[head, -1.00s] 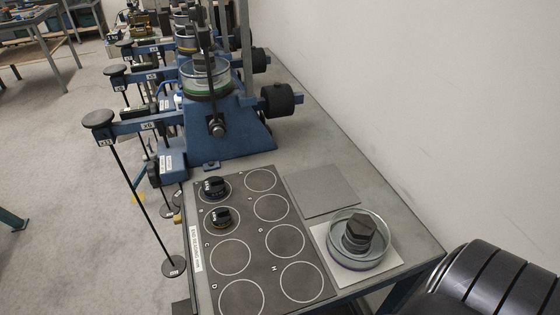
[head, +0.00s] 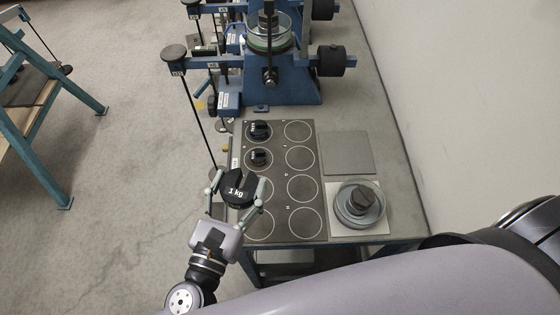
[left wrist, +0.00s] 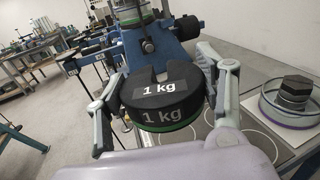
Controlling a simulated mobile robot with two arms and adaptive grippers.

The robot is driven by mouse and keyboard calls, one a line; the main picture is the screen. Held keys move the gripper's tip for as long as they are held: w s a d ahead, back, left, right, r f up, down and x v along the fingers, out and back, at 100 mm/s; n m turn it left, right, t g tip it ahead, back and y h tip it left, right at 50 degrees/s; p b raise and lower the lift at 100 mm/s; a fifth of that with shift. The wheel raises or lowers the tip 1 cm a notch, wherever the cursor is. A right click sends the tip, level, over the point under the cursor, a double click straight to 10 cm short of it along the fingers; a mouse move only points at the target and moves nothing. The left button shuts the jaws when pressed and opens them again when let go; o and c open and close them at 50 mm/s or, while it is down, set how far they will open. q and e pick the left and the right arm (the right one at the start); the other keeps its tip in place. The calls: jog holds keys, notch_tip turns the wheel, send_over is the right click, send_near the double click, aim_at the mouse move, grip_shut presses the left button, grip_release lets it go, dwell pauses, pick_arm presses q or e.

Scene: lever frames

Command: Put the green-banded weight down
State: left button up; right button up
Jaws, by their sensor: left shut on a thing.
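My left gripper (head: 235,196) is shut on the green-banded weight (head: 238,181), a black slotted disc marked "1 kg". In the left wrist view the weight (left wrist: 168,105) sits between the two fingers, roughly level, its slot facing away and a green band round its lower edge. In the head view it appears over the near left part of the dark mat (head: 268,209) with white circles, hiding some of them. The wrist view shows it in the air, but its height over the mat is hard to tell. My right gripper is not in view.
Two small black weights (head: 259,131) (head: 258,157) stand in the far left circles; the right-hand circles are empty. A glass dish (head: 372,213) with a dark hexagonal weight (head: 362,200) stands on a pale tile to the right. A blue lever frame (head: 285,85) stands behind the mat.

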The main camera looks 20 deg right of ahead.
pick_arm(q)
jog(key=shift+s+d+r+m+g+h+p, duration=0.25)
jog(key=shift+d+r+p, duration=0.1)
jog(key=shift+d+r, duration=0.15)
jog(key=shift+s+d+r+m+g+h+p, duration=0.15)
jog(key=shift+d+r+h+p, duration=0.15)
jog(key=shift+d+r, duration=0.2)
jog(key=shift+d+f+b, duration=0.1)
jog(key=shift+f+b, duration=0.35)
jog(key=shift+f, duration=0.1)
jog(key=b, duration=1.5)
send_over(258, 225)
notch_tip(258, 225, down, 14)
jog(key=shift+f, duration=0.2)
notch_tip(258, 225, down, 5)
jog(key=b, duration=0.5)
jog(key=shift+r, duration=0.2)
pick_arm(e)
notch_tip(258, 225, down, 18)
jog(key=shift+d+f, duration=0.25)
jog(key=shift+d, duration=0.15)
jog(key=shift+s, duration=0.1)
pick_arm(q)
jog(key=shift+f, duration=0.15)
jog(key=o, duration=1.8)
jog(key=shift+f, duration=0.15)
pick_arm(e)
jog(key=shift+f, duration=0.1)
